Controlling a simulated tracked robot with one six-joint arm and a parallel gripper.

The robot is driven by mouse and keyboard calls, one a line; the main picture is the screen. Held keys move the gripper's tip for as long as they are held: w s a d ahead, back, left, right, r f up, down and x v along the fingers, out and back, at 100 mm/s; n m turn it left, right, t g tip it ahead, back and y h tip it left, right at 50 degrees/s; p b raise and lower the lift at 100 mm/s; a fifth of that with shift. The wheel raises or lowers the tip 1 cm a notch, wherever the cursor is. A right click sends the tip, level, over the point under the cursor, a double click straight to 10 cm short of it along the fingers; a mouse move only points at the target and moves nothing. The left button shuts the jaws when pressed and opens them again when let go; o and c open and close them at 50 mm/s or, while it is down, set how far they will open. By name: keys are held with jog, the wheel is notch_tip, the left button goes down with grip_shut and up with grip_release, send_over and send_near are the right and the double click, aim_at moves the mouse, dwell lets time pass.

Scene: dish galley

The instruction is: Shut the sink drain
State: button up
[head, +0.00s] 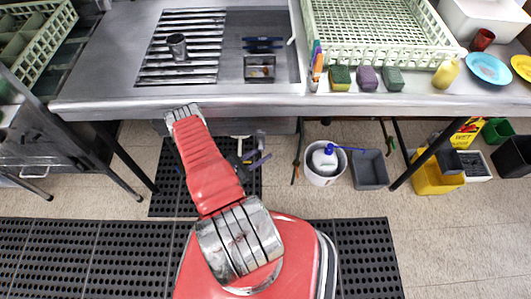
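The sink basin (284,72) is set into the steel counter, with a small dark tray holding brownish bits inside it. Under the counter, a short white pipe piece (241,149) shows below the basin's underside (283,126). Beside it is a blue-purple handle (259,162), which looks like the drain lever; I cannot tell its setting. My red arm reaches up from my base to the counter's front edge. Dark parts next to the handle may be my gripper (246,158), largely hidden behind my arm. I cannot make out its fingers or whether it touches the handle.
A ribbed drainboard (180,70) with a dark cup (177,46) is left of the basin. A pale green rack (375,55), sponges (340,77) and a yellow bottle (446,73) are right. A white bucket (323,170), grey bin (370,170) and counter legs crowd the floor below.

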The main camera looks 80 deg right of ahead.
jog(key=shift+x, duration=0.95)
jog(key=shift+c, duration=0.2)
grip_shut()
